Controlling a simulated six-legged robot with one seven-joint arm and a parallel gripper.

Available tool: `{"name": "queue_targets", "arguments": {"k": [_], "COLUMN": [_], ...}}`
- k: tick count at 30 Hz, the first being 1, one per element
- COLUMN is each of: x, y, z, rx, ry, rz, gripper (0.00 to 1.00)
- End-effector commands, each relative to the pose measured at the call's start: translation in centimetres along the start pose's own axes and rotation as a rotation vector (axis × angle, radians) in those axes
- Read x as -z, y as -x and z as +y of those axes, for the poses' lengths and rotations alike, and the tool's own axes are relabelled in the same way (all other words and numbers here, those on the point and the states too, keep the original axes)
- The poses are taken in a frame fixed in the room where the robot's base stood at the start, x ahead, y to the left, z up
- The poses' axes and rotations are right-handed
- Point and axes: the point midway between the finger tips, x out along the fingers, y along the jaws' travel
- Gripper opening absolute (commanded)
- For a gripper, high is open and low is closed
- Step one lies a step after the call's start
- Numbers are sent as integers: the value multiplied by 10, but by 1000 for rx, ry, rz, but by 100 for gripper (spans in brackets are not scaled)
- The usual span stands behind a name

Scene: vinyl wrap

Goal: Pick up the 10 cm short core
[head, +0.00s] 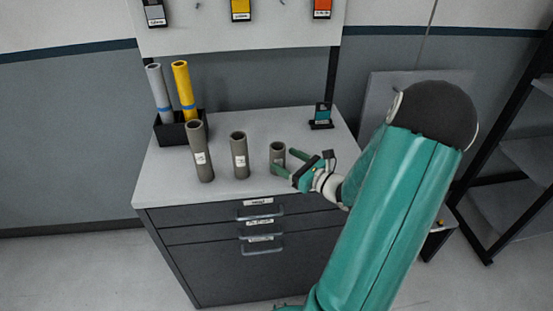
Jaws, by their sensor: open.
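Three grey-brown hollow cores stand upright in a row on the cabinet top in the head view, falling in height from left to right. The shortest core (278,150) is at the right end. My gripper (283,160) is open at that core, with one green finger on its far right side and the other in front of its lower part. I cannot tell whether the fingers touch it. The middle core (239,160) and the tallest core (200,160) stand to the left, each with a white label.
A black holder (170,133) with a grey roll (158,88) and a yellow roll (183,85) stands at the back left. A small dark stand (321,117) with a teal card is at the back right. The cabinet top (250,120) is clear behind the cores.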

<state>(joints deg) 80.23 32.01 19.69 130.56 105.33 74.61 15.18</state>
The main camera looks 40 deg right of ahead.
Motion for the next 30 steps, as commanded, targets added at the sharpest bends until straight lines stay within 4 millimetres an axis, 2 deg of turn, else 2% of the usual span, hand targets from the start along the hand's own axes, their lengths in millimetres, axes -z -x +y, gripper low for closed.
{"name": "queue_targets", "arguments": {"k": [7, 15, 22, 23, 27, 30], "x": [-3, -6, -6, -6, -6, -6], "y": [-20, -58, -61, -61, -61, -61], "z": [2, 5, 4, 4, 4, 4], "rx": [-2, -2, -1, -1, -1, -1], "ry": [1, 0, 1, 1, 1, 1], "rz": [-1, 0, 1, 1, 1, 1], "gripper": [69, 69, 69, 65, 37, 21]}}
